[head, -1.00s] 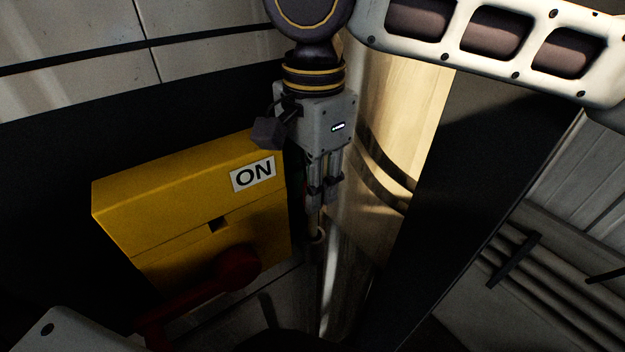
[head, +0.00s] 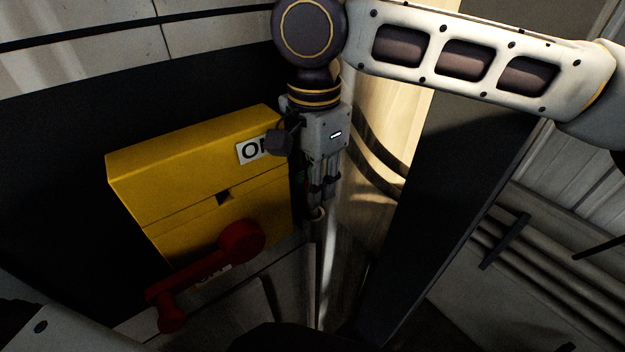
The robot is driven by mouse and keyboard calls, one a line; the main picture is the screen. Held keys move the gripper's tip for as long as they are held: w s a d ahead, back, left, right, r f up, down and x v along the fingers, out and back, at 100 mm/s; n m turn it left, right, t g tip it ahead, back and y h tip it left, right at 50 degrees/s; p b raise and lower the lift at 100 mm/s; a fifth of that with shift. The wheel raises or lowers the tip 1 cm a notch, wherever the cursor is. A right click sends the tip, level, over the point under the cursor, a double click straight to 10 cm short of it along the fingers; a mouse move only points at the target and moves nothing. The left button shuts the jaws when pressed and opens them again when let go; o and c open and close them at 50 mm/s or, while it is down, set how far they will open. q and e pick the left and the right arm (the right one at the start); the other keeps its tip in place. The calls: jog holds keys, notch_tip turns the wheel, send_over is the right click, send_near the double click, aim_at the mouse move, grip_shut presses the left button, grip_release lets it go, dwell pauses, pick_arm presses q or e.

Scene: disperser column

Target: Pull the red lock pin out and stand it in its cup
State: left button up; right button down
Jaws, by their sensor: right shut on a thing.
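My right gripper (head: 319,197) points down beside the right end of a yellow box. Its fingers are close together and shut on a slim thing, most likely the red lock pin, which the fingers almost wholly hide. A pale round ring (head: 318,213), perhaps the rim of the cup, shows just under the fingertips. I cannot tell whether the held thing is inside this ring or above it. My left gripper is out of view.
A shiny column (head: 385,130) stands close right of the gripper, with a dark upright panel (head: 455,175) beyond.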

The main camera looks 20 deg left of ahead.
jog(key=shift+f, duration=0.1)
dwell(0.3)
jog(key=c, duration=1.3)
grip_release()
jog(key=shift+o, duration=0.7)
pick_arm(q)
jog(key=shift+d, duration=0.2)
pick_arm(e)
notch_tip(320, 180, up, 12)
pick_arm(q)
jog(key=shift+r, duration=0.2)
pick_arm(e)
jog(key=shift+r, duration=0.2)
